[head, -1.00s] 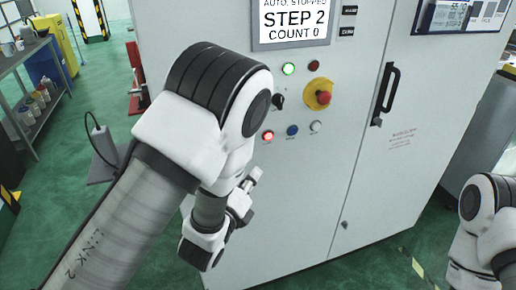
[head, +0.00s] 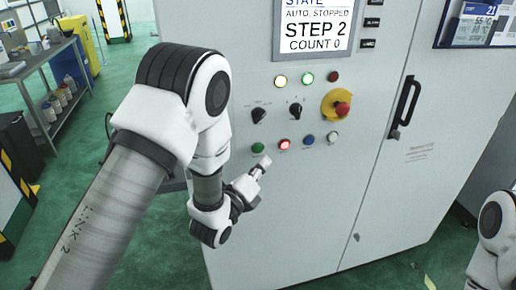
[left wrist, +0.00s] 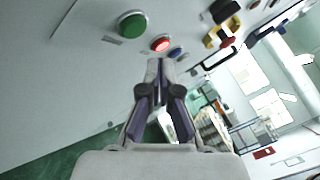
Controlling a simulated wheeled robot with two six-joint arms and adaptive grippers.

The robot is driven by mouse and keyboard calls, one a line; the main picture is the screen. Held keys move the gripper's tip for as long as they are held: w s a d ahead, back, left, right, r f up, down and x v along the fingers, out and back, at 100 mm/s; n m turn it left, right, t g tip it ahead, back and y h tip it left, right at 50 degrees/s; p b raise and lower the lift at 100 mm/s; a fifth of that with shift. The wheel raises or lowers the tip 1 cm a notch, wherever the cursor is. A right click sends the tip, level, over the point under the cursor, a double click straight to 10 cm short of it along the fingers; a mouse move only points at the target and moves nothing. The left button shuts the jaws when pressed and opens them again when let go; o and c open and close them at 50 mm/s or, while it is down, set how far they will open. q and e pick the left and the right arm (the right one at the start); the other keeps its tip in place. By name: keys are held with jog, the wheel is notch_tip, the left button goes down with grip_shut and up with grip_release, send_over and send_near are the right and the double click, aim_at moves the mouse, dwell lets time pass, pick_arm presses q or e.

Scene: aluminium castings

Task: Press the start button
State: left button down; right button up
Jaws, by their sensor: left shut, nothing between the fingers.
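The control cabinet (head: 330,200) carries a green push button (head: 258,147) at the left end of its lower row; the button's label is too small to read. It shows large and apart from the fingers in the left wrist view (left wrist: 132,25). A lit red button (head: 284,145) is just right of it. My left gripper (head: 263,163) is shut and empty, its fingertips just below the green button in the head view. In the left wrist view the fingertips (left wrist: 160,64) point toward the panel, nearest the red button. My right gripper is out of view.
Two black rotary switches, indicator lamps and a red emergency stop (head: 342,108) on yellow are above the row. A screen (head: 315,28) reads "AUTO, STOPPED, STEP 2, COUNT 0". A door handle (head: 405,106) juts out to the right. A shelf (head: 45,75) stands far left.

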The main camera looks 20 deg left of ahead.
aim_at(258, 149)
pick_arm(q)
jog(key=shift+w+a, duration=0.35)
jog(key=shift+w, duration=0.2)
jog(key=shift+w+a, duration=0.3)
jog(key=shift+w, duration=0.2)
jog(key=shift+b, duration=0.3)
dwell(0.3)
jog(key=shift+w+a, duration=0.15)
jog(key=shift+w, duration=0.1)
jog(key=shift+w+a, duration=0.1)
jog(key=shift+w+a+r+b, duration=0.1)
jog(key=shift+w+a+b, duration=0.1)
jog(key=shift+w+b, duration=0.2)
dwell(0.6)
jog(key=shift+s, duration=0.15)
jog(key=shift+s+d+b, duration=0.3)
jog(key=shift+s+d, duration=0.15)
jog(key=shift+s, duration=0.2)
